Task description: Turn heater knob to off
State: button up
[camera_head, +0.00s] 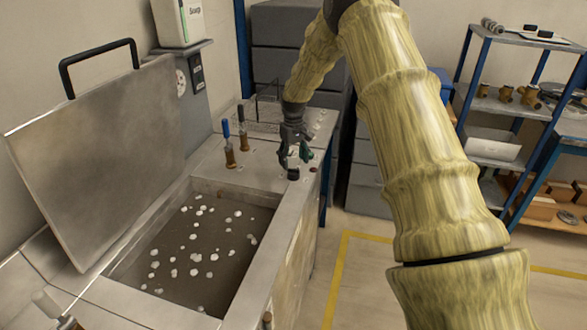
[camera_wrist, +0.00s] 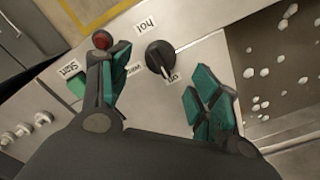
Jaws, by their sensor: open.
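The heater knob (camera_wrist: 159,55) is black and round with a raised grip, set in the metal panel. Its pale pointer mark points down in the wrist view, toward a small label (camera_wrist: 173,77) that seems to read "on". A "hot" label (camera_wrist: 145,25) sits above it, and another label at its left is partly hidden by a finger. My gripper (camera_wrist: 156,68) is open, with green-padded fingers on either side of the knob; contact is not visible. In the head view my gripper (camera_head: 293,152) points down over the bench corner beyond the tank.
A red button (camera_wrist: 102,39) and a green start button (camera_wrist: 76,84) lie close to the left finger. The open tank (camera_head: 200,245) holds white floating pieces; its lid (camera_head: 95,150) stands raised. Two upright handled tools (camera_head: 229,145) stand left of my gripper.

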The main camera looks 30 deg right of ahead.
aim_at(293, 169)
notch_tip(293, 169, up, 6)
jog(key=shift+r, duration=0.2)
dwell(0.6)
